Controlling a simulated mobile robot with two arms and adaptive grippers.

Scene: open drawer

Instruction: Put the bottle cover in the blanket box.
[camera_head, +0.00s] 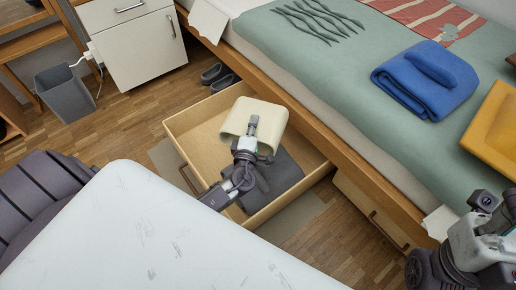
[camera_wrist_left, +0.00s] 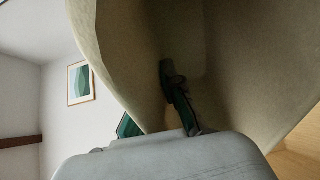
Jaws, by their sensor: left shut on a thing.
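The bottle cover, a cream-coloured hollow piece (camera_head: 272,112), hangs in my left gripper (camera_head: 252,127) above the open drawer. My left gripper is shut on it. In the left wrist view the cover (camera_wrist_left: 235,70) fills the top and right, with a dark finger against its inner side. The blanket box appears to be the pale wooden open drawer (camera_head: 203,113) pulled out from under the bed. A dark grey folded cloth (camera_head: 283,172) lies in it. My right gripper (camera_head: 484,201) is at the right edge; its jaws are not clear.
The bed (camera_head: 345,100) carries a folded blue blanket (camera_head: 415,92) and a yellow cushion (camera_head: 497,130). A white surface (camera_head: 150,235) is in the foreground. A grey bin (camera_head: 65,95), a white cabinet (camera_head: 140,48) and dark shoes (camera_head: 220,80) stand on the floor.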

